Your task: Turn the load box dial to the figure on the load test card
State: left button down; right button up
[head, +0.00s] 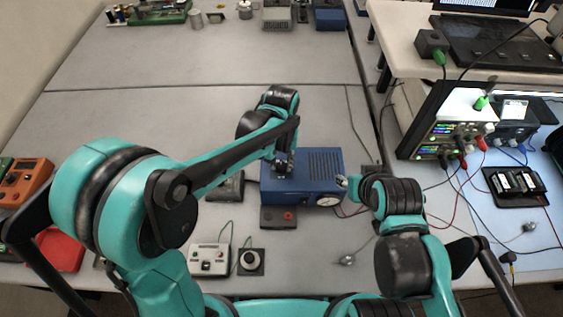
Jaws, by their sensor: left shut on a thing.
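A blue box (322,168) with a vented top, which looks like the load box, stands mid-table. A round white gauge (328,200) is on its front. My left gripper (283,168) reaches down onto the left part of its top. It is shut on what seems to be the dial, which the fingers hide. I cannot read the dial's setting. My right gripper (346,182) is at the box's right edge, small and partly covered by its own arm; its jaws cannot be made out. I cannot make out a load test card or a figure.
A pale meter (209,259) and a small dial on a black plate (250,261) stand nearer. Power supplies (456,125) and cables crowd the right.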

aim_at(281, 165)
pick_arm(q)
jog(key=shift+n, duration=1.6)
jog(key=c, duration=1.2)
grip_release()
notch_tip(281, 165, up, 12)
